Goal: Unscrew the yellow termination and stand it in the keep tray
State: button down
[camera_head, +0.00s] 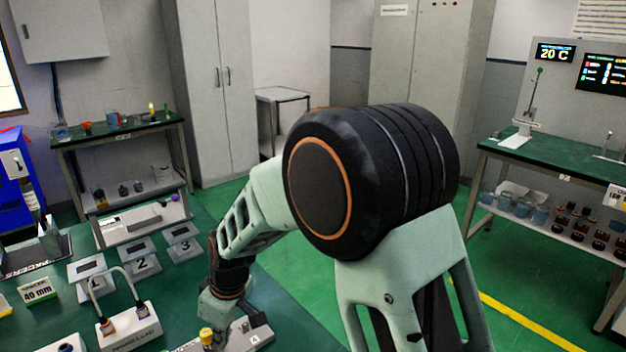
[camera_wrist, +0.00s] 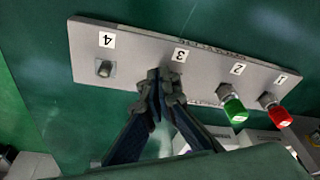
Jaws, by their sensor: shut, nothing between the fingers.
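My gripper (camera_wrist: 161,82) is shut and empty in the wrist view, its tips over a grey panel (camera_wrist: 135,68) at the place marked 3. The tips hide whatever is at that place. Place 4 has a bare metal connector (camera_wrist: 104,68). Place 2 has a green cap (camera_wrist: 235,111) and place 1 a red cap (camera_wrist: 279,116). No yellow termination shows in the wrist view. In the head view a small yellow-topped piece (camera_head: 206,336) stands at the bottom edge, below my wrist; I cannot tell whether it is the termination. I cannot make out the keep tray for sure.
Numbered grey stands (camera_head: 143,264) and a white block with a looped cable (camera_head: 128,326) are on the green bench at left. A 40 mm sign (camera_head: 38,290) stands farther left. A grey fixture (camera_head: 256,335) lies beside my wrist. My arm hides the middle.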

jog(key=shift+w+d, duration=0.1)
dwell(0.6)
jog(key=shift+d, duration=0.1)
jog(key=shift+r, duration=0.2)
jog(key=p+v, duration=0.2)
jog(key=v, duration=0.1)
jog(key=a+p+v, duration=0.1)
jog(key=v, duration=0.1)
jog(key=shift+w+d+r+p, duration=0.1)
jog(key=shift+w+r+p, duration=0.05)
jog(key=shift+r+p, duration=0.2)
